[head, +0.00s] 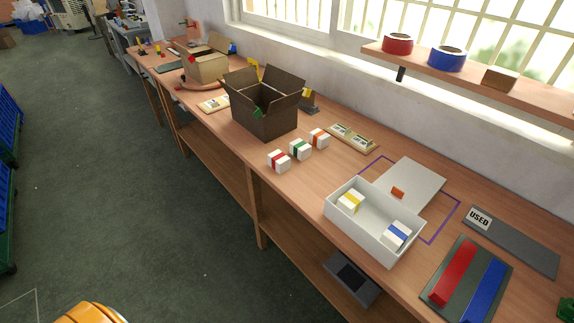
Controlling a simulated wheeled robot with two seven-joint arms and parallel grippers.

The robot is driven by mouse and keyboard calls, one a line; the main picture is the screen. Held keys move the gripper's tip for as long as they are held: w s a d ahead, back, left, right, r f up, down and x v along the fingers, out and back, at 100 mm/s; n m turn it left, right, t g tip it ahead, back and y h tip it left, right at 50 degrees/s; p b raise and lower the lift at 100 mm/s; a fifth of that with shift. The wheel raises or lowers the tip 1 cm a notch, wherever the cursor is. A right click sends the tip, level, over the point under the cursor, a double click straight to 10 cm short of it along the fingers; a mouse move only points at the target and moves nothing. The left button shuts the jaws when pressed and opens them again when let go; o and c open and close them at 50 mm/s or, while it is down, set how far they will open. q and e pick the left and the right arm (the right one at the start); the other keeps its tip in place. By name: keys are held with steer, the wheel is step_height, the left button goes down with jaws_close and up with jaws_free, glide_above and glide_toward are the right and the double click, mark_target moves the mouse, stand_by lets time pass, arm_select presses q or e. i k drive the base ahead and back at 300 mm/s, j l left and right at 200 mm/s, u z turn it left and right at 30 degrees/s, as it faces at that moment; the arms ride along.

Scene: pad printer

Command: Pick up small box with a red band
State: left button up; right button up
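The small white box with a red band (278,161) sits on the wooden workbench (300,188), near its front edge. It is the leftmost of a short row. Beside it stand a white box with a green band (300,149) and a white box with an orange band (319,138), with small gaps between them. Nothing covers the red-banded box. Neither of my grippers is in view.
An open dark cardboard box (263,117) stands behind and left of the row. To the right, a white tray (338,214) holds yellow-banded and blue-banded boxes. A shelf (515,91) overhangs the bench at the upper right. Bench around the row's front is clear.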

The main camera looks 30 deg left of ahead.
mark_target(279, 160)
steer(key=i+j+z, duration=0.2)
steer(key=j+z, duration=0.15)
steer(key=j, duration=0.8)
steer(key=i+j+z, duration=0.1)
steer(key=j+z, duration=0.25)
steer(key=j, duration=0.85)
